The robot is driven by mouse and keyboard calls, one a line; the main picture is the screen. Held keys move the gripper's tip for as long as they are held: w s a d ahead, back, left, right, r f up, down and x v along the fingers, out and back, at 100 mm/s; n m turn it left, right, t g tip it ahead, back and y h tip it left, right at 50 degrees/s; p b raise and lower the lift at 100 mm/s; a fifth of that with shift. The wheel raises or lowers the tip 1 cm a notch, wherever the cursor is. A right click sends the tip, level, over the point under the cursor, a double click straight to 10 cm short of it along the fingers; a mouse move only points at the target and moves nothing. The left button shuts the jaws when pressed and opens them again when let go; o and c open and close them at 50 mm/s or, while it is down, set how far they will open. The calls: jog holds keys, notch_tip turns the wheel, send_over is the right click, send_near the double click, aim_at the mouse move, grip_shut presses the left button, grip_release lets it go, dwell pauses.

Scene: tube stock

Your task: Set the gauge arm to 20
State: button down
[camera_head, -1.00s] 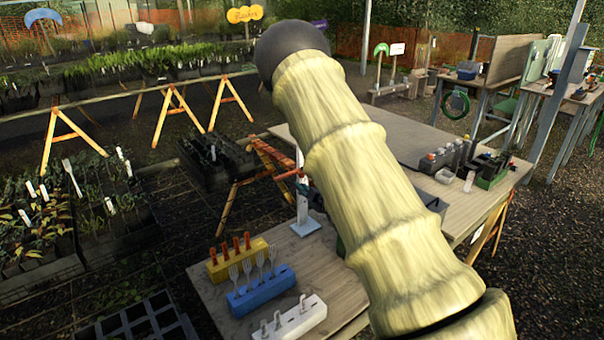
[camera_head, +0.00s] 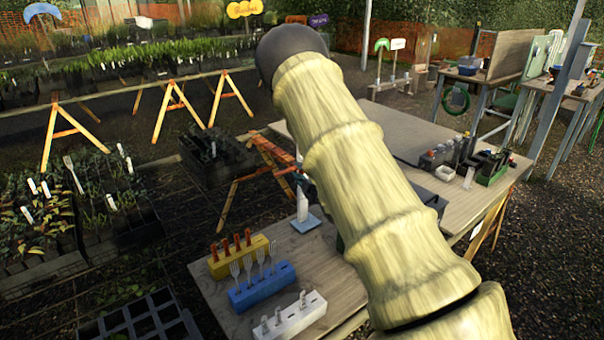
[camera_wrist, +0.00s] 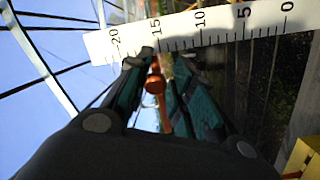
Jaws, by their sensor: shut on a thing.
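In the wrist view, a white scale strip (camera_wrist: 215,30) runs across the top, numbered 20 at the left to 0 at the right. The orange gauge arm (camera_wrist: 155,84) has a round knob and meets the scale close to the 15 mark. My gripper (camera_wrist: 159,70) has its teal fingers on either side of the orange arm and is shut on it. In the head view, a pale upright on a square blue-grey base (camera_head: 306,224) stands on the near table, partly hidden by my arm. My gripper is hidden there.
On the near table (camera_head: 345,285) stand a yellow block (camera_head: 240,262) with orange-handled tools, a blue block (camera_head: 262,290) with forks and a white block (camera_head: 290,318) with small tools. A plank table with bottles and a green box (camera_head: 492,172) lies behind. Plant trays fill the left.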

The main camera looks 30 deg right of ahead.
jog(key=shift+r, duration=2.55)
jog(key=c, duration=1.3)
grip_release()
jog(key=shift+c, duration=0.2)
jog(key=shift+s, duration=0.1)
jog(key=s+a, duration=0.1)
jog(key=s, duration=1)
jog(key=shift+s, duration=0.4)
